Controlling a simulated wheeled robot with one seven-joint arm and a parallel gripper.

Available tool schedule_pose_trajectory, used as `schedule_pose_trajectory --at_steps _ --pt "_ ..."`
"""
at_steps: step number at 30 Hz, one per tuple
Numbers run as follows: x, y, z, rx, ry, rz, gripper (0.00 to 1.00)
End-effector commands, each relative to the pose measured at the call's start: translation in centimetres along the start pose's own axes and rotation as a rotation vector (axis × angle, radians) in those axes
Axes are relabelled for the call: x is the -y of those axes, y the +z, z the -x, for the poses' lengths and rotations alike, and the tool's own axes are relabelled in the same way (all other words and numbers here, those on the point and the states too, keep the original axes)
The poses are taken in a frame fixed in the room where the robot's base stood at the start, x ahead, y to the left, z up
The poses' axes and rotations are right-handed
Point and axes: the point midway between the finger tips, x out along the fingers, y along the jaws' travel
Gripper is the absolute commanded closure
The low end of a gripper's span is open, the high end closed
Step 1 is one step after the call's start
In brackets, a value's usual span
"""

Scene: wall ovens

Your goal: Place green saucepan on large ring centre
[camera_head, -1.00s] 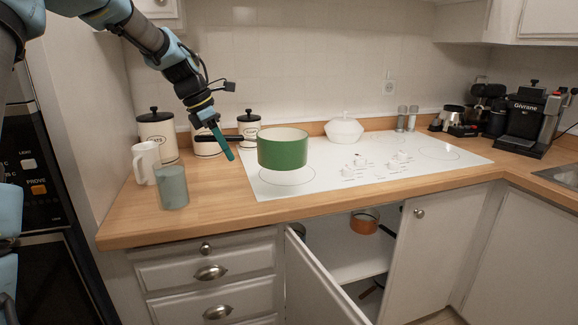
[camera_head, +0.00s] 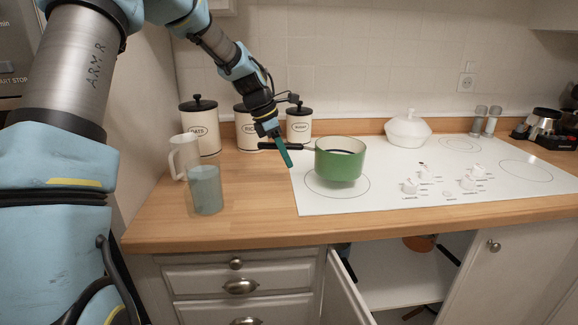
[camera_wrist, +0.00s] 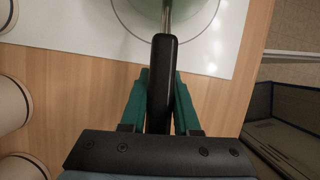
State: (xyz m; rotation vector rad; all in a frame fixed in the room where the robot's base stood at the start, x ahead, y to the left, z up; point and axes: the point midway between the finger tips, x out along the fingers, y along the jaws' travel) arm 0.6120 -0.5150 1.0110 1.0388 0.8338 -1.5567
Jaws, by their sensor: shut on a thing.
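The green saucepan (camera_head: 340,162) is upright over the front-left ring (camera_head: 322,192) of the white hob. It hides the back part of that ring. I cannot tell whether its base touches the glass. Its black handle points left toward my gripper (camera_head: 286,157). My teal fingers are shut on the handle, clearly seen in the wrist view, where the handle (camera_wrist: 161,82) lies between the fingers (camera_wrist: 160,98). Another ring (camera_head: 525,170) is marked at the right of the hob. The pan's base is hidden in the wrist view.
Canisters (camera_head: 200,128) stand at the back left, near my gripper. A white mug (camera_head: 184,155) and a grey-green cup (camera_head: 205,190) are at the left. A cabinet door (camera_head: 343,290) below is open.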

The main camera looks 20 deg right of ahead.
Motion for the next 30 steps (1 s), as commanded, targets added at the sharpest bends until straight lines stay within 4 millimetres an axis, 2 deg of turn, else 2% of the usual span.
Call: schedule_pose_trajectory --at_steps 8,14,15,21,23,30 --pt "0.1 -1.1 -2.9 0.001 -0.003 0.000 1.00" --pt "0.0 -1.3 -3.3 0.001 0.000 -0.001 1.00" --pt "0.1 -1.4 -3.4 -0.001 -0.001 -0.001 0.68" --pt "0.1 -1.4 -3.3 0.000 -0.001 -0.001 0.45" --pt "0.1 -1.4 -3.3 0.000 -0.001 -0.001 0.40" --pt "0.0 -1.4 -3.2 0.000 0.000 -0.001 0.40"
